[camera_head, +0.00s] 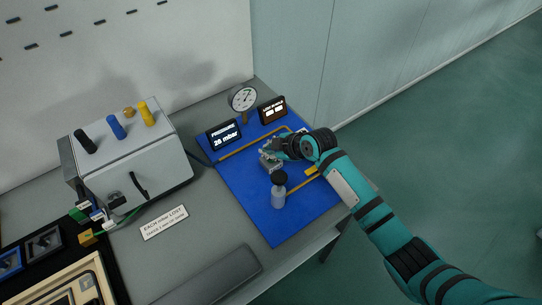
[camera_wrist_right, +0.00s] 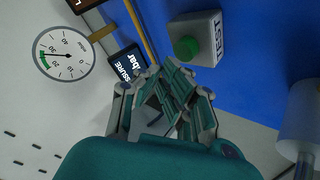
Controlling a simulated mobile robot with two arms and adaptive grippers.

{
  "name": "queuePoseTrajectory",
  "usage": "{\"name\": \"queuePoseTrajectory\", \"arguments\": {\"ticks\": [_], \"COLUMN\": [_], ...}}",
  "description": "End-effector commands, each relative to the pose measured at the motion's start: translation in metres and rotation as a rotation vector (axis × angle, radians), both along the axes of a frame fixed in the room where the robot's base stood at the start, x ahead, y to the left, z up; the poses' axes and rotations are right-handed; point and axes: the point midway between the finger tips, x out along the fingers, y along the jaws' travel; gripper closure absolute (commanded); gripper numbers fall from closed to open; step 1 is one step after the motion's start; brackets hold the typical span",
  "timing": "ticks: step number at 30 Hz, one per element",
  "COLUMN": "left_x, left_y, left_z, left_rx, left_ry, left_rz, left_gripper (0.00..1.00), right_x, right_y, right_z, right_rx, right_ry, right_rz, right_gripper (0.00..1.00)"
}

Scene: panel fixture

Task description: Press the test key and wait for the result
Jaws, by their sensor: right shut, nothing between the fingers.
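The test key is a green round button (camera_wrist_right: 187,48) on a small grey box (camera_wrist_right: 208,40) marked TEST in the right wrist view. In the head view the grey box (camera_head: 269,163) sits on the blue mat, partly behind my gripper, and its button is hidden. My right gripper (camera_head: 274,150) is shut and empty, close by the box. In the wrist view its fingertips (camera_wrist_right: 172,78) appear just beside the button; whether they touch it I cannot tell. A pressure display (camera_head: 224,134) reads about 26 mbar. A second dark display (camera_head: 272,110) shows dashes. My left gripper is not in view.
A dark-capped bottle (camera_head: 279,192) stands in front of the box, and yellow tubing runs across the mat. A grey case with coloured knobs (camera_head: 133,156) and a label card (camera_head: 164,222) are on the left.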

Motion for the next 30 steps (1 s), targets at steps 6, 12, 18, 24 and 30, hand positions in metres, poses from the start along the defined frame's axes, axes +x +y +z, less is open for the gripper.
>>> {"name": "queuePoseTrajectory", "arguments": {"ticks": [6, 12, 18, 24, 30], "left_x": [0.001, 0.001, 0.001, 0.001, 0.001], "left_y": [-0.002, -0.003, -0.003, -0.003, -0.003], "left_z": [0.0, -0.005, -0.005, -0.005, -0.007], "left_rx": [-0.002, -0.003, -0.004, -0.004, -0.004], "left_ry": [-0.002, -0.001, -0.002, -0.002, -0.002], "left_rz": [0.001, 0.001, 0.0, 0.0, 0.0], "left_gripper": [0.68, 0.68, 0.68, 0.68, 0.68], "right_x": [0.0, 0.0, 0.0, 0.0, 0.0], "right_y": [0.0, 0.0, 0.0, 0.0, 0.0], "right_z": [0.0, -0.007, -0.008, -0.008, -0.01], "right_rx": [0.0, -0.001, 0.0, 0.0, 0.0], "right_ry": [0.0, 0.0, -0.001, 0.0, 0.0], "right_rz": [0.0, 0.0, 0.001, 0.0, 0.0], "right_gripper": [1.0, 1.0, 1.0, 1.0, 1.0]}}
